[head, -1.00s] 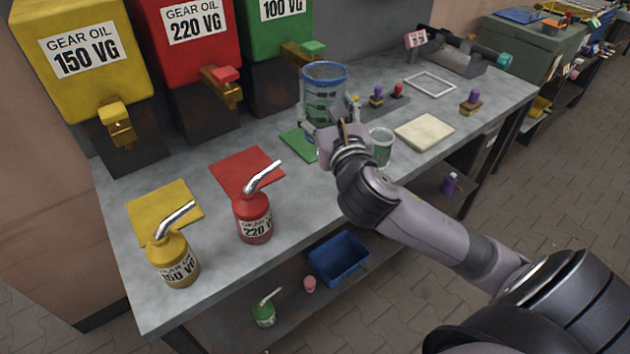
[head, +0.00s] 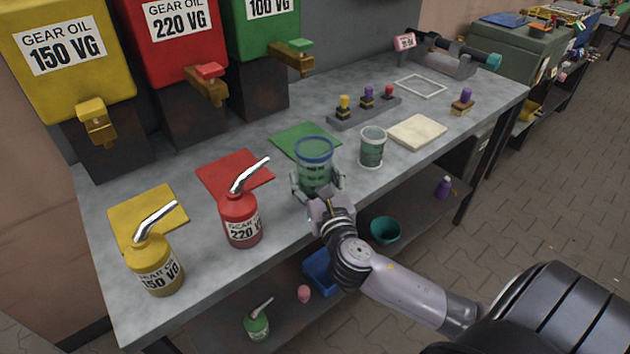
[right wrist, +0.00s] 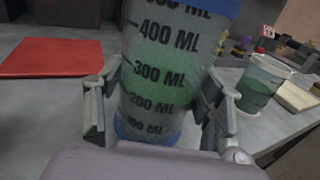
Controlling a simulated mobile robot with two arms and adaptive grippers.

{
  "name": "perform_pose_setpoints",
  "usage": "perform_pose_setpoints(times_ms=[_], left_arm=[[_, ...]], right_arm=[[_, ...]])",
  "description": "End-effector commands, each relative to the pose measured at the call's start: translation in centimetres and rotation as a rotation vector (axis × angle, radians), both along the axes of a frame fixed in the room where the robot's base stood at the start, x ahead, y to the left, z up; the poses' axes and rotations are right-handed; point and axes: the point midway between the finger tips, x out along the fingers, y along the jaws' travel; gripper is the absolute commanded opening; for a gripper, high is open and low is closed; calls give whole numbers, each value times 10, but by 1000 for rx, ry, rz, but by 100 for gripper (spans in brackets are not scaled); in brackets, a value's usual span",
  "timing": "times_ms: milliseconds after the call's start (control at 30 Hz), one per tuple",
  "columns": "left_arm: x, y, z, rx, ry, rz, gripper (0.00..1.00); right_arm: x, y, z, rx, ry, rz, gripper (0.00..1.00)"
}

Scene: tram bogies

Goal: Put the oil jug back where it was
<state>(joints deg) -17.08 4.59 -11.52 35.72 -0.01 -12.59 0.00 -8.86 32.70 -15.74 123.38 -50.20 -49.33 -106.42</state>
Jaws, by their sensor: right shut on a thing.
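The oil jug (head: 314,160) is a clear measuring jug with a blue rim, ML marks and green oil inside. My right gripper (head: 318,188) is shut on it, with a finger on each side. The right wrist view shows the jug (right wrist: 165,75) upright or slightly tilted between the fingers (right wrist: 160,110). It is over the front part of the bench (head: 290,255), in front of the green mat (head: 305,140). I cannot tell whether its base touches the bench. My left gripper is not in view.
A smaller clear cup (head: 372,148) with green liquid stands right of the jug. The red oil can (head: 240,220) and yellow oil can (head: 155,265) stand to the left. A pale pad (head: 417,132), an empty white frame (head: 420,86) and a stamp rack (head: 365,110) lie farther right.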

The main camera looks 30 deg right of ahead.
Motion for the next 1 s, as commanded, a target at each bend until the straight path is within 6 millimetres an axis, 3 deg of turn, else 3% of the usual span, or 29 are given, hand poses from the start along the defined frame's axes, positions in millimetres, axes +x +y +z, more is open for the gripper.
perform_pose_setpoints(times_ms=[433, 467, 733, 1000], left_arm=[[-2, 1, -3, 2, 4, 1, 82], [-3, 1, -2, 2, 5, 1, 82], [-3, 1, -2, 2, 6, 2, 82], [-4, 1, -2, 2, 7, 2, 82]], right_arm=[[0, 0, -7, 0, -1, 0, 30], [0, 0, -7, 0, 0, 0, 64], [0, 0, -6, 0, 0, 0, 82], [0, 0, -6, 0, 0, 0, 82]])
